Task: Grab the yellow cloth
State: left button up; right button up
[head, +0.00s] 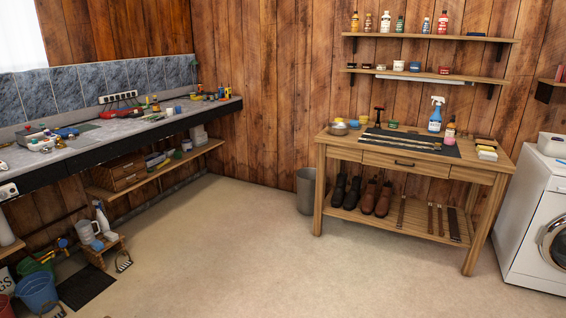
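Neither of my grippers shows in the head view.
A dark mat (412,142) with straps, a blue-and-white spray bottle (436,115) and a metal bowl (339,129) are on the workbench. Boots (354,193) stand on its lower shelf. A washing machine (535,215) stands right, a bin (306,190) left. The middle floor is clear.

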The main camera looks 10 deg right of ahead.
aim_at(479, 147)
jog(key=i+l+z, duration=0.7)
jog(key=i+z, duration=0.6)
jog(key=i, duration=0.2)
jog(key=i+l+u, duration=0.25)
jog(key=i, duration=0.4)
jog(key=i+l+u, duration=0.15)
jog(key=i+u, duration=0.15)
jog(key=i, duration=0.35)
jog(key=i+l+u, duration=0.25)
jog(key=i+l, duration=0.15)
jog(key=i, duration=0.2)
jog(key=i+l+u, duration=0.25)
jog(key=i+l, duration=0.25)
jog(key=i+z, duration=0.1)
jog(key=z, duration=1.7)
jog(key=i+j, duration=0.15)
jog(key=j, duration=0.15)
jog(key=i+j+u, duration=0.1)
jog(key=j, duration=0.2)
jog(key=i+j, duration=0.2)
jog(key=j+u, duration=0.05)
jog(key=j, duration=0.05)
